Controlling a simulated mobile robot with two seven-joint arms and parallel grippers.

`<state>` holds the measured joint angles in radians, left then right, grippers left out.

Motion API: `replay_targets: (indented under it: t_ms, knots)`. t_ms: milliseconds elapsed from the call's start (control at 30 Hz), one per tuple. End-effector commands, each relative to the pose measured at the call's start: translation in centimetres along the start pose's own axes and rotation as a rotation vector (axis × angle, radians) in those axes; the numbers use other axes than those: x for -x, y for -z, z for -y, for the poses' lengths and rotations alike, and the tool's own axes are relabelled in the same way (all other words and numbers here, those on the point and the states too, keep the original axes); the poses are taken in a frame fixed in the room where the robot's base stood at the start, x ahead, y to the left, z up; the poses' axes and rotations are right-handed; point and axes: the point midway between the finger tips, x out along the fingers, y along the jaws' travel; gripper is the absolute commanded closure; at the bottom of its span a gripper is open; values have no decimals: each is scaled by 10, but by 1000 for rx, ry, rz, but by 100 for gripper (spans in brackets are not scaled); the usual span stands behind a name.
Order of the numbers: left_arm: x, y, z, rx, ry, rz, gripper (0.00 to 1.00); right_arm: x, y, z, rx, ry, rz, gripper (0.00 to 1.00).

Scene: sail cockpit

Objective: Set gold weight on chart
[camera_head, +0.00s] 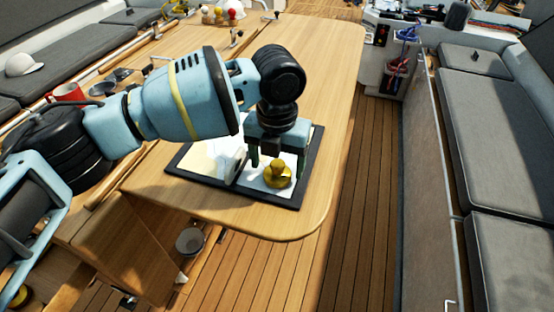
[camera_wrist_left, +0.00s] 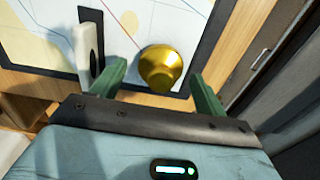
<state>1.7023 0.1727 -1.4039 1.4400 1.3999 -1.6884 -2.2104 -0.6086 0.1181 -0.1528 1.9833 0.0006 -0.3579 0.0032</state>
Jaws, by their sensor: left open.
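The gold weight (camera_head: 278,175) stands upright on the chart (camera_head: 203,158), near its front right edge. The chart is a light sheet with a dark frame, lying on the wooden table. My left gripper (camera_head: 277,163) is over the chart with its fingers open, close to the weight. In the left wrist view, the gold weight (camera_wrist_left: 161,68) shows just beyond and between the green fingertips of the left gripper (camera_wrist_left: 160,80), with gaps to both. My right gripper is not in view.
A red mug (camera_head: 66,92) and dark bowls (camera_head: 103,89) are at the left.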

Motion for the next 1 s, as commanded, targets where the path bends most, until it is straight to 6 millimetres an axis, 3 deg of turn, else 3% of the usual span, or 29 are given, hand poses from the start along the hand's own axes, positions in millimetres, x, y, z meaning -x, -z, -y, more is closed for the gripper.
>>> replay_targets:
  t_ms: [267,700,1000]
  knots:
    - [22,-1,0,0,1,3,26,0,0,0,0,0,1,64]
    - [104,-1,0,1,1,1,26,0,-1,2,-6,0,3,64]
    - [122,0,0,0,1,-2,26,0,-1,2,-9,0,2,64]
